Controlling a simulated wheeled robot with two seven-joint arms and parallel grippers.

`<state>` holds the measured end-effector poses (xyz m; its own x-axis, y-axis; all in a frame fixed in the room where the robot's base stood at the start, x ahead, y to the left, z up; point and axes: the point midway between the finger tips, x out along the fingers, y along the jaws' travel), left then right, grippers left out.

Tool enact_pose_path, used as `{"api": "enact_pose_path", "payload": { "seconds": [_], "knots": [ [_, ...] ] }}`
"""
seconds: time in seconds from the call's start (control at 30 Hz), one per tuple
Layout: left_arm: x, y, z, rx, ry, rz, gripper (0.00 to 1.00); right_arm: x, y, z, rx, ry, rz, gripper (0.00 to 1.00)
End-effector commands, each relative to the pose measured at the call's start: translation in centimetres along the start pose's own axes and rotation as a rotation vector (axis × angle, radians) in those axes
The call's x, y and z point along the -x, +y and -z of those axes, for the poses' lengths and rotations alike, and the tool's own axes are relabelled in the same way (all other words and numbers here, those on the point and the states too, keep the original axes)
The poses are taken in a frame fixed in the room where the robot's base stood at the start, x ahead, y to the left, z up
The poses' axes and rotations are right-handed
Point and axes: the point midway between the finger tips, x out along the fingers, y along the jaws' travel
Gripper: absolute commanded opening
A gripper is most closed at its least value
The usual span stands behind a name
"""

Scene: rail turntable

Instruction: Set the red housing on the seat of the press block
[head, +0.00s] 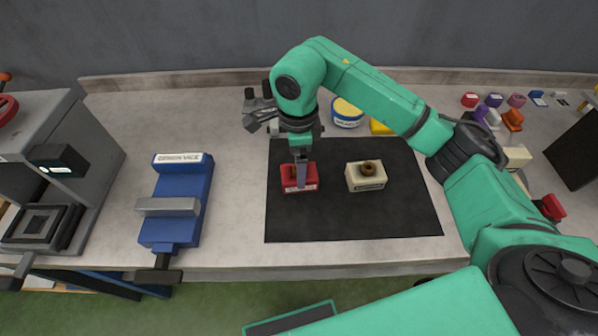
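The red housing (311,184) is a small red block with a white label, on the left part of the black mat (350,220). My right gripper (300,178) points down onto the top of the housing from above. Its fingers show edge-on and overlap the housing, so I cannot tell whether they are shut on it. A grey press (62,125) stands at the far left, with a dark square block (40,223) with a recessed middle at its front, which looks like the press block and its seat. My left gripper is not in view.
A cream block (366,184) with a brown ring on top sits right of the housing. A blue vice (176,222) stands between press and mat. A blue-and-yellow round container (346,117) is behind the mat. Several small coloured parts lie at the back right. The mat's front is clear.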

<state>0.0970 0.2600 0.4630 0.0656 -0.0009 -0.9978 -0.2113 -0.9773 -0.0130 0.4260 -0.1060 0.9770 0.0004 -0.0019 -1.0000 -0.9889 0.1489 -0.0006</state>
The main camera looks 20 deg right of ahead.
Motion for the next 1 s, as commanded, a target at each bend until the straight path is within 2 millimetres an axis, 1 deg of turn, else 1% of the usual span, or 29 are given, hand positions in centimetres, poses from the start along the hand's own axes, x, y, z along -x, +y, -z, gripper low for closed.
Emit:
{"api": "enact_pose_path", "payload": {
  "seconds": [0.07,0.17,0.2,0.3,0.4,0.53,0.57,0.6,0.67,0.7,0.77,0.8,1.0],
  "knots": [
    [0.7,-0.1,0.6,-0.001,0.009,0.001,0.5,-0.6,0.0,0.1,0.0,0.0,-0.002,1.0],
    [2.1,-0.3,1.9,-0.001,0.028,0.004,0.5,-2.1,-0.2,0.3,-0.002,0.0,-0.006,1.0],
    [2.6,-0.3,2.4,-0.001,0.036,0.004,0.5,-2.9,-0.4,0.4,-0.001,0.0,-0.006,1.0],
    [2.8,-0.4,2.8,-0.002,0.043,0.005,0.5,-4.9,-0.4,0.4,0.0,-0.001,-0.004,1.0],
    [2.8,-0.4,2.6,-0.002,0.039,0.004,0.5,-5.6,-0.5,0.4,0.001,-0.002,0.001,1.0],
    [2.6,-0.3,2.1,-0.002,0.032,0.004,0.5,-5.6,-0.5,0.4,0.001,-0.002,0.001,1.0],
    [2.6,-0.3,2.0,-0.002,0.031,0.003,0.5,-5.6,-0.5,0.3,0.001,-0.002,0.001,0.92],
    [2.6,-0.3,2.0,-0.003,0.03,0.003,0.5,-5.6,-0.5,0.3,0.0,-0.002,0.001,0.77],
    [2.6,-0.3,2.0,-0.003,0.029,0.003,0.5,-5.6,-0.5,0.3,0.0,-0.002,0.001,0.54],
    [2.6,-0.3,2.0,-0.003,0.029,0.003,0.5,-5.6,-0.5,0.3,0.0,-0.002,0.001,0.39],
    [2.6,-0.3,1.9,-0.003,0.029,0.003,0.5,-5.6,-0.5,0.3,0.0,-0.002,0.001,0.16],
    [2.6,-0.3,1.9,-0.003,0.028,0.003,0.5,-5.6,-0.5,0.3,0.0,-0.002,0.001,0.01],
    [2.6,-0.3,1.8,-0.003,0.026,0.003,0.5,-5.5,-0.6,0.3,0.0,-0.004,0.002,0.0]
  ]
}}
